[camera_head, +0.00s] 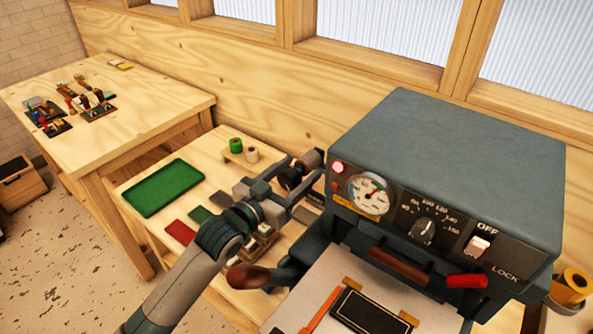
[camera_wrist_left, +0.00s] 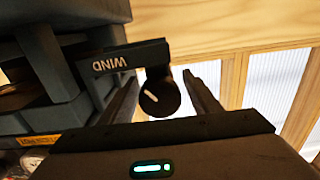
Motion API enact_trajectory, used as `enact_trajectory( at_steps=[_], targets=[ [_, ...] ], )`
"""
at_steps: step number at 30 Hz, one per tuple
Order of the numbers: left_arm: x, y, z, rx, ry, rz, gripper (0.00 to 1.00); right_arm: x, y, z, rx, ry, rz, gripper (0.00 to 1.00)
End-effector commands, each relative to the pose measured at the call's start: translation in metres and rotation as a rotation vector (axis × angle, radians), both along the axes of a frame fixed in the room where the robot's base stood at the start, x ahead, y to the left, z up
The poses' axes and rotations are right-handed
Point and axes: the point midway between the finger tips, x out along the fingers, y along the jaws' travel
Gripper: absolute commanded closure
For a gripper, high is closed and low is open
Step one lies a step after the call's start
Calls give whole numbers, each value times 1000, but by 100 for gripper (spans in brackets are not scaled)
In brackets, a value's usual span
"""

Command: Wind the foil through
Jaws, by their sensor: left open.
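The grey foil press (camera_head: 460,140) stands at the right of the head view, with a round gauge, a dial and a switch beside the word OFF. My left gripper (camera_head: 303,172) is at the press's left side. It also shows in the left wrist view (camera_wrist_left: 160,75), open, with a dark round knob (camera_wrist_left: 160,98) between its fingers. The knob sits by a dark arm marked WIND (camera_wrist_left: 122,60). I cannot tell whether the fingers touch it. Green (camera_head: 236,145) and cream (camera_head: 252,155) rolls stand on a small wooden holder. My right gripper is out of view.
A gold roll (camera_head: 574,282) stands at the far right. A black panel (camera_head: 360,310) lies on the press's pale bed, near a red handle (camera_head: 466,281). A green tray (camera_head: 163,187) and colored pieces lie on the bench. A second table (camera_head: 140,105) stands at left.

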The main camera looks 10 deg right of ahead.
Motion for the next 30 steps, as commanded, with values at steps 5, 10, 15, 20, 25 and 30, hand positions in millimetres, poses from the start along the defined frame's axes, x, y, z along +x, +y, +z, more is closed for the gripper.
enact_trajectory(
  at_steps=[5, 10, 15, 20, 25, 30],
  targets=[
    [0, 0, 0, 0, 0, 0, 67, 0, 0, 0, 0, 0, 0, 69],
    [0, 0, 0, -1, 1, 0, 84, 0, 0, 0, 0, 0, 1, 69],
    [0, 0, 0, 8, -8, 0, 84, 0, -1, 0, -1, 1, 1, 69],
    [0, 0, 0, 36, -35, -1, 84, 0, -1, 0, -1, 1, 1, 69],
    [0, 0, 0, 95, -95, 1, 84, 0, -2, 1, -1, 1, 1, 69],
    [0, 0, 0, 179, -179, 1, 84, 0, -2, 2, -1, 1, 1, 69]
  ],
)
